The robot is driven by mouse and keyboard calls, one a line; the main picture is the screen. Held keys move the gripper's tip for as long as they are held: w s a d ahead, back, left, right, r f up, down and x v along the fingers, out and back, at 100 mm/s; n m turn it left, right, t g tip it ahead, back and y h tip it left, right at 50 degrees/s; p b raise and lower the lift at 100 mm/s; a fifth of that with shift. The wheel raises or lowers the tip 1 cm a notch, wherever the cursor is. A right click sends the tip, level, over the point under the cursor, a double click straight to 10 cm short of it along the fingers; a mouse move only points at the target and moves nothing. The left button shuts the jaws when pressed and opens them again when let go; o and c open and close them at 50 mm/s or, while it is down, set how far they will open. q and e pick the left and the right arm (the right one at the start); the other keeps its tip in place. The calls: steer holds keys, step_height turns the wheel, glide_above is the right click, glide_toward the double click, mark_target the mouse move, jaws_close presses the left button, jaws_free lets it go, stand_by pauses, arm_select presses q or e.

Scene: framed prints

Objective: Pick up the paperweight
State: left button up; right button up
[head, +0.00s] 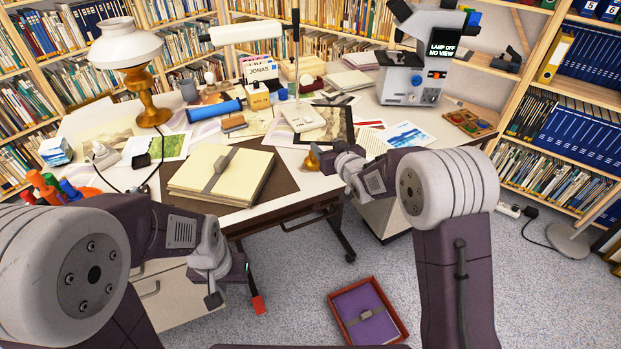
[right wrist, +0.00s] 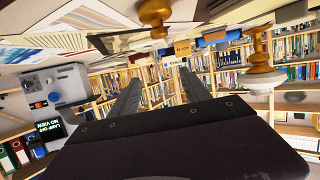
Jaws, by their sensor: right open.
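A small brass, knobbed object (head: 313,160), which looks like the paperweight, stands at the front edge of the desk, right of the cream folder stack. It also shows at the top of the right wrist view (right wrist: 155,13). My right gripper (head: 332,160) is just right of it in the head view, partly in front of it. In the right wrist view the two fingers (right wrist: 160,85) are apart with nothing between them. My left gripper (head: 237,300) hangs low in front of the desk, its fingertips apart, one with a red end, and it looks empty.
Cream folders (head: 222,175) with a grey strap lie left of the brass object. A dark picture frame (head: 325,124) lies behind it. A microscope (head: 412,82) and a brass lamp (head: 148,95) stand farther back. A red tray (head: 368,313) with a purple folder is on the floor.

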steer(key=b, duration=0.2)
glide_toward(314, 159)
steer(key=shift+w+a+r, duration=0.1)
steer(key=shift+w+r, duration=0.15)
steer(key=shift+w, duration=0.25)
steer(key=shift+w+r, duration=0.3)
steer(key=shift+w, duration=0.25)
steer(key=shift+p, duration=0.3)
steer(key=shift+r, duration=0.1)
steer(key=x, duration=0.3)
steer(key=shift+w+a, duration=0.2)
steer(key=shift+w, duration=0.15)
steer(key=b+x, duration=0.1)
steer(key=x, duration=0.4)
steer(key=shift+w, duration=0.1)
arm_select(q)
steer(key=f, duration=0.4)
steer(key=shift+d, duration=0.35)
arm_select(e)
steer(key=shift+c, duration=0.2)
jaws_close()
